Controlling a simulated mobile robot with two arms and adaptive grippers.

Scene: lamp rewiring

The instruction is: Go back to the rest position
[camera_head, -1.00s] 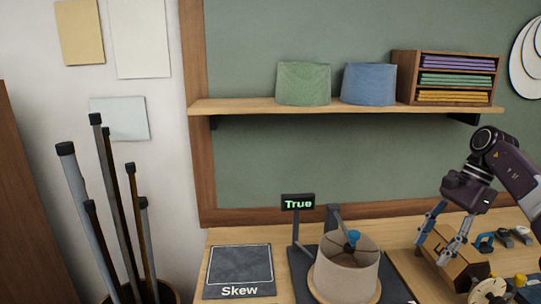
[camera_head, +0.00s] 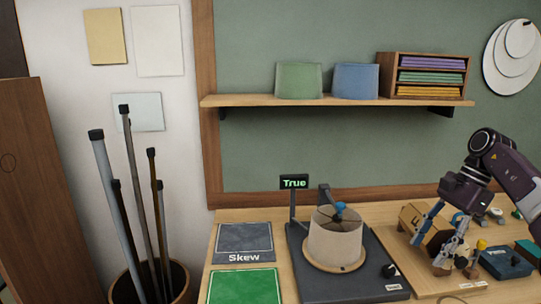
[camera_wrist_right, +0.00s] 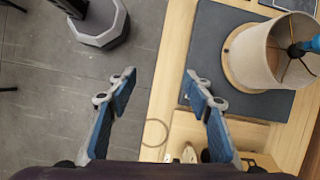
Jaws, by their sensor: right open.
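My right gripper (camera_head: 428,254) is open and points down at the right of the head view, in front of a wooden block-like item on the workbench. In the right wrist view its two fingers (camera_wrist_right: 160,76) are spread wide with nothing between them. Below them show the bench edge and the grey floor. The beige lampshade (camera_head: 335,238) sits on a round wooden base on the dark test stand (camera_head: 310,284), left of the gripper and apart from it. The lampshade also shows at the upper right of the wrist view (camera_wrist_right: 257,55). My left gripper is out of view.
A sign (camera_head: 294,182) reads "True". A dark "Skew" mat (camera_head: 244,238) and a green mat (camera_head: 243,287) lie at the bench's left. Blue parts (camera_head: 506,262) and small items crowd the right. Upright tubes (camera_head: 115,190) stand in a bin at left. A shelf (camera_head: 250,101) runs above.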

